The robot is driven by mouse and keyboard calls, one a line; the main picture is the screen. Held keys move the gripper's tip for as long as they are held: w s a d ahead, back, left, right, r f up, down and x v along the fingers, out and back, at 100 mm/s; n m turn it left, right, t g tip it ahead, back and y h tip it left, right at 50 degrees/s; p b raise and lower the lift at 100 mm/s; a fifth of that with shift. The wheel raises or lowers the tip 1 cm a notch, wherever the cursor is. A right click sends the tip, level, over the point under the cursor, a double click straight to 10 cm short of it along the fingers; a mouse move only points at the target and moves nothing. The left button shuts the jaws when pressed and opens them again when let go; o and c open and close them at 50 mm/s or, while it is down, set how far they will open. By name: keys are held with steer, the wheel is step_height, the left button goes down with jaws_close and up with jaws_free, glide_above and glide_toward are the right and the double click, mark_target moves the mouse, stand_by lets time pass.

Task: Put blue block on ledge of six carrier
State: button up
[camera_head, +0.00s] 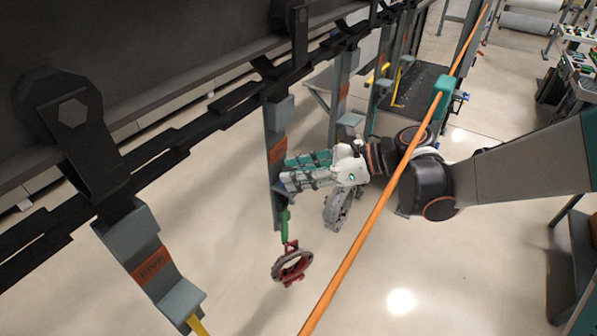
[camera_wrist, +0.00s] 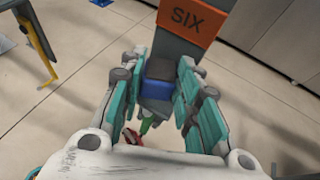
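The six carrier is a grey hanging bar with an orange label (camera_wrist: 188,18) reading SIX in the wrist view. It also shows in the head view (camera_head: 274,118). The blue block (camera_wrist: 156,88) is in front of the carrier's lower part, between my gripper's fingers. The grey ledge (camera_wrist: 155,106) shows just under it; whether the block rests on it I cannot tell. In the head view my gripper (camera_head: 284,172) reaches the carrier from the right, and the block is hidden.
A green hook with a dark red ring-shaped part (camera_head: 292,265) hangs below the six carrier. A grey part (camera_head: 338,207) hangs behind my gripper. Carrier FIVE (camera_head: 152,265) is at the lower left. An orange bar (camera_head: 375,215) crosses in front of my arm. The chain runs above.

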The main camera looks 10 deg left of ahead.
steer(key=o, duration=0.3)
steer(key=shift+o, duration=0.2)
steer(key=shift+d+r, duration=0.1)
steer(key=shift+r, duration=0.1)
steer(key=b+v, duration=0.1)
steer(key=v, duration=1.1)
steer(key=shift+f, duration=0.15)
stand_by(0.9)
